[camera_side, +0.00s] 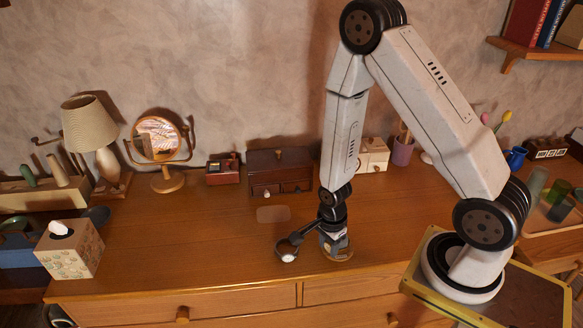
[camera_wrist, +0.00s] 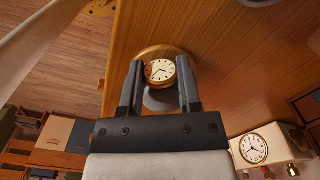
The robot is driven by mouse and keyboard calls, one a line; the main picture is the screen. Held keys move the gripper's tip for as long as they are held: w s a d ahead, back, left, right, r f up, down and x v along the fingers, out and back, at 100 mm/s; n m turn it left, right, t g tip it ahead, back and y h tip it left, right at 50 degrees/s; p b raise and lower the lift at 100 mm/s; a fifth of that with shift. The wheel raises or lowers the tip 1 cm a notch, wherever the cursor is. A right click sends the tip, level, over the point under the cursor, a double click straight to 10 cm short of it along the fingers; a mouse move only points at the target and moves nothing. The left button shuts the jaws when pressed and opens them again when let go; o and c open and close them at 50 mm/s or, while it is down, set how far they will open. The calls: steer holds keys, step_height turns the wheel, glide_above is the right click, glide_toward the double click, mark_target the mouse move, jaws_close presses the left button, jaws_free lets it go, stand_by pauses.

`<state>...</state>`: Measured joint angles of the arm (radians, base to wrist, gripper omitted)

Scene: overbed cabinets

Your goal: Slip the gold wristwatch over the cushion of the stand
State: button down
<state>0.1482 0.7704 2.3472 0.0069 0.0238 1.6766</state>
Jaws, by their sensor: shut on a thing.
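My gripper (camera_wrist: 160,80) is shut on the gold wristwatch (camera_wrist: 161,71), whose round cream dial shows between the fingertips in the wrist view. The stand's round wooden base (camera_wrist: 150,52) shows behind the watch, with a grey rounded surface (camera_wrist: 160,100), perhaps the cushion, between the fingers. In the side view my gripper (camera_side: 335,240) points down close over the stand (camera_side: 343,256), near the front edge of the dresser. The watch's band is mostly hidden by the fingers. I cannot tell whether it is around the cushion.
The dresser top (camera_side: 205,245) is clear left of the stand, apart from a flat oblong patch (camera_side: 273,213). Behind stand a brown drawer box (camera_side: 280,170), a cream box (camera_side: 372,155) and a mirror (camera_side: 158,140). A tissue box (camera_side: 70,250) and lamp (camera_side: 90,125) are left.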

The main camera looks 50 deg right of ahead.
steer(key=shift+f, duration=0.35)
steer(key=shift+c, duration=1)
jaws_free()
steer(key=shift+r, duration=0.2)
steer(key=shift+r, duration=3.7)
